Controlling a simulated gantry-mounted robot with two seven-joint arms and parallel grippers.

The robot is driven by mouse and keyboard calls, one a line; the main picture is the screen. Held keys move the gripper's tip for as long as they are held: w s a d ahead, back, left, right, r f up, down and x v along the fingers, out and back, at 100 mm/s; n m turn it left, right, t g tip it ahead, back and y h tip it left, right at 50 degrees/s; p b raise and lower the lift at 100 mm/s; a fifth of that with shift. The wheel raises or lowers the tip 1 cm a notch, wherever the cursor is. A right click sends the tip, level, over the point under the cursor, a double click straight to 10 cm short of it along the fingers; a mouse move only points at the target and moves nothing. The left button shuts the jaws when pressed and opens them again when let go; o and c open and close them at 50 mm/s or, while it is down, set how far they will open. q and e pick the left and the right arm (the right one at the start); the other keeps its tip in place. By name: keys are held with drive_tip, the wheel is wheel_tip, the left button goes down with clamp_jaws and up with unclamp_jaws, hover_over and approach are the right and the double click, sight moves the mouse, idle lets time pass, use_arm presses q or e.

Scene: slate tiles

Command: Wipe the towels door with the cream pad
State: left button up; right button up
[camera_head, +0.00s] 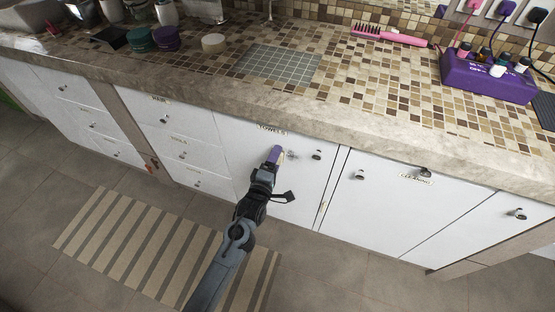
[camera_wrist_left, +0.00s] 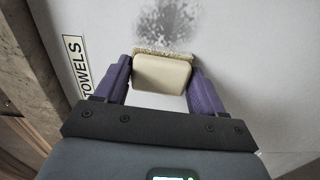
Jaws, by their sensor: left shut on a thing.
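The towels door (camera_head: 305,178) is a white cabinet front below the counter, with a "TOWELS" label (camera_head: 271,129) at its top edge. The label also shows in the left wrist view (camera_wrist_left: 76,66). My left gripper (camera_head: 275,155) is in front of the door's upper part. Its purple fingers are shut on the cream pad (camera_wrist_left: 162,75), which shows between them in the left wrist view. A dark grey speckled smudge (camera_wrist_left: 168,22) is on the door just beyond the pad's far edge. The pad's fuzzy face is at or very near the door; I cannot tell whether it touches. My right gripper is not in view.
A dark knob (camera_head: 317,155) sticks out of the door right of my gripper. The stone counter edge (camera_head: 330,135) overhangs above. The cleaning door (camera_head: 400,205) is to the right, drawers (camera_head: 180,140) to the left. A striped rug (camera_head: 150,250) lies on the floor.

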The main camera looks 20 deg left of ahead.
sight(291, 154)
use_arm(q)
drive_tip(key=shift+d+r+p, duration=0.15)
drive_tip(key=shift+d, duration=0.8)
drive_tip(key=shift+d+r+p, duration=0.1)
drive_tip(key=shift+d+p, duration=0.05)
drive_tip(key=shift+d, duration=1.75)
drive_tip(key=shift+s+d, duration=0.1)
drive_tip(key=shift+d, duration=1.2)
drive_tip(key=shift+d+r+p, duration=0.1)
drive_tip(key=shift+r+p, duration=0.05)
drive_tip(key=shift+p, duration=0.3)
drive_tip(key=shift+w+a+r+p, duration=0.15)
drive_tip(key=shift+a+p, duration=0.1)
drive_tip(key=shift+a, duration=0.5)
drive_tip(key=shift+w+a+f+p, duration=0.1)
drive_tip(key=shift+a+p, duration=0.1)
drive_tip(key=shift+a, duration=1.2)
drive_tip(key=shift+s+a+p, duration=0.15)
drive_tip(key=shift+a+p, duration=0.35)
drive_tip(key=shift+a, duration=0.4)
drive_tip(key=shift+a+f, duration=0.2)
drive_tip(key=shift+a, duration=1)
drive_tip(key=shift+p, duration=0.35)
